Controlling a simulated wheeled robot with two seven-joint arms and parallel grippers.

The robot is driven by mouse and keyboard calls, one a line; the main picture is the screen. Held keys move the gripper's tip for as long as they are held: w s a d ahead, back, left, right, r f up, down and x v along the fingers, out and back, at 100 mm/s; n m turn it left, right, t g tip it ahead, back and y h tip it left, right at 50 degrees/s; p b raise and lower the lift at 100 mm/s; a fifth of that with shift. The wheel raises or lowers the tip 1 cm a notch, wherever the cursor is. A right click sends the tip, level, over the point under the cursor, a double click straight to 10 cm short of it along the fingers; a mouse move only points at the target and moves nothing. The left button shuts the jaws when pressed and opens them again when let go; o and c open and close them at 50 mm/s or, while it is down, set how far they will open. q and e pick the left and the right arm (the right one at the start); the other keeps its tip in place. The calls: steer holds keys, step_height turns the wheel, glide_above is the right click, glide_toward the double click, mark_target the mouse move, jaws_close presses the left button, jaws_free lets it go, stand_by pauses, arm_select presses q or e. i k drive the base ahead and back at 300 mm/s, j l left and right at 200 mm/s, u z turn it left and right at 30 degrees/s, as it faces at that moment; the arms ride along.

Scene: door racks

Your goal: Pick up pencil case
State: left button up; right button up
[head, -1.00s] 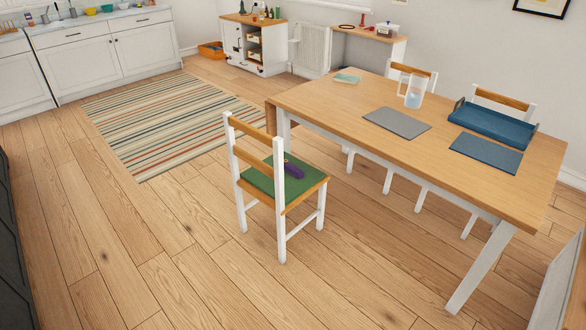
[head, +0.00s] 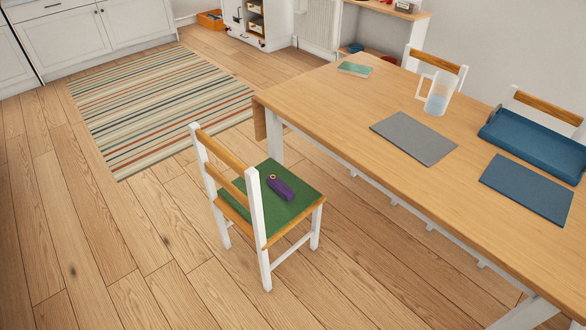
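A purple pencil case (head: 281,187) lies on the green seat (head: 290,207) of a white and wood chair (head: 228,165). It is a small elongated shape with a lighter spot at its upper left end. The chair's back stands on the left side of the seat, nearer to me, and the pencil case shows clear of its post. Neither of my grippers shows in the head view.
A wooden table (head: 350,95) stands just right of the chair, with a pitcher (head: 438,92), a grey mat (head: 413,138), a blue mat (head: 527,188) and a blue tray (head: 535,148) on it. A striped rug (head: 155,105) lies at the left. The floor left of and before the chair is clear.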

mark_target(280, 187)
steer(key=i+l, duration=0.15)
steer(key=i, duration=0.35)
steer(key=i+l, duration=0.1)
steer(key=i, duration=0.4)
steer(key=i+l+z, duration=0.1)
steer(key=i, duration=0.4)
